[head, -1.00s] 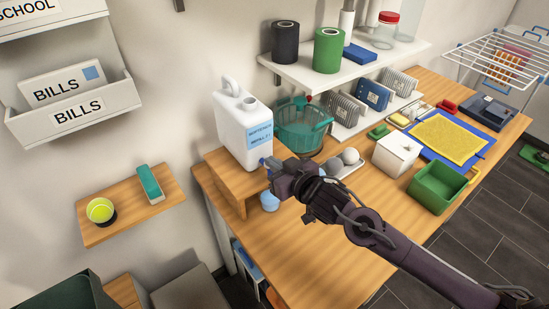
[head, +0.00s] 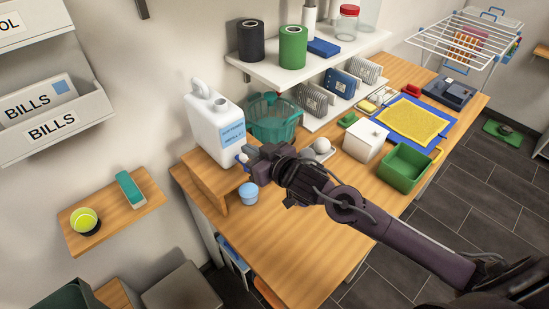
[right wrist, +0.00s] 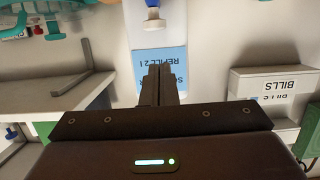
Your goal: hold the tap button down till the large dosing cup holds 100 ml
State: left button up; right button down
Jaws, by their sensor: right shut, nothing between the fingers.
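The white jug (head: 205,125) with a blue refill label (head: 232,134) stands upright on a wooden riser. Its small tap (head: 241,158) is low on its front. My left gripper is out of view.
A teal basket (head: 275,123) stands right behind the jug. A white box (head: 365,142) and a green bin (head: 404,168) stand farther right on the table. The wooden riser (head: 213,183) has an edge beside the cup. The front of the table (head: 300,240) is clear.

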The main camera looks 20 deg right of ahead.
jog(key=b+v, duration=0.2)
jog(key=v, duration=0.6)
jog(key=shift+s+d, duration=0.2)
jog(key=shift+s, duration=0.05)
jog(key=shift+f, duration=0.1)
